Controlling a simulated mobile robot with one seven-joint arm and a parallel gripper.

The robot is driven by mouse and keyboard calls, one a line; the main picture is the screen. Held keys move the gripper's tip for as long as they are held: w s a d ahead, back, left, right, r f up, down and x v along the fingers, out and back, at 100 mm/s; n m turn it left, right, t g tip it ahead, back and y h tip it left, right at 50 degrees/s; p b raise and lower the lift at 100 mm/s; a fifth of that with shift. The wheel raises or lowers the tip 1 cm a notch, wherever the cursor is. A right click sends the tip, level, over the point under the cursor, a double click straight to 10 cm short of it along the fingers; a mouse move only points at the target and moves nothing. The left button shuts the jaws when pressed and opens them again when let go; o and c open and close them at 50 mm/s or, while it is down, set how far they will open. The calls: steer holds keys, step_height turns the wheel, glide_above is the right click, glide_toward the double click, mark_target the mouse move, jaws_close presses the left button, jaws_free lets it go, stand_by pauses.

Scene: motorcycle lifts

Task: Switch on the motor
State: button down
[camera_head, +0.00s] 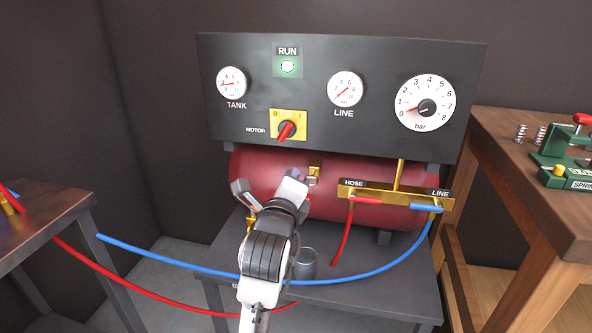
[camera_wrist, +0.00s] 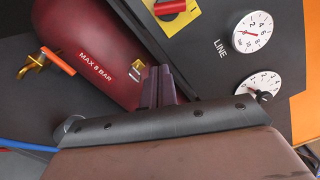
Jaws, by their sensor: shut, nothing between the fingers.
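The motor switch (camera_head: 287,129) is a red knob on a yellow plate marked 0 and I, on the dark panel (camera_head: 310,60). Its red handle is tilted, with its upper end leaning right towards the I. It also shows at the top of the wrist view (camera_wrist: 170,9). The RUN lamp (camera_head: 288,66) above it glows green. My gripper (camera_wrist: 160,75) is shut and empty, in front of the red tank. It is below the switch and apart from it. In the head view my own arm partly hides the tank; the fingertips are hard to make out there.
The red tank (camera_head: 385,190) sits below the panel on a dark bench (camera_head: 385,290). A brass manifold (camera_head: 390,195) labelled HOSE and LINE carries red and blue hoses. The blue hose (camera_head: 190,268) crosses to the left table. A grey cup (camera_head: 305,264) stands beside my arm.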

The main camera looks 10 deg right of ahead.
steer(key=shift+v, duration=1.25)
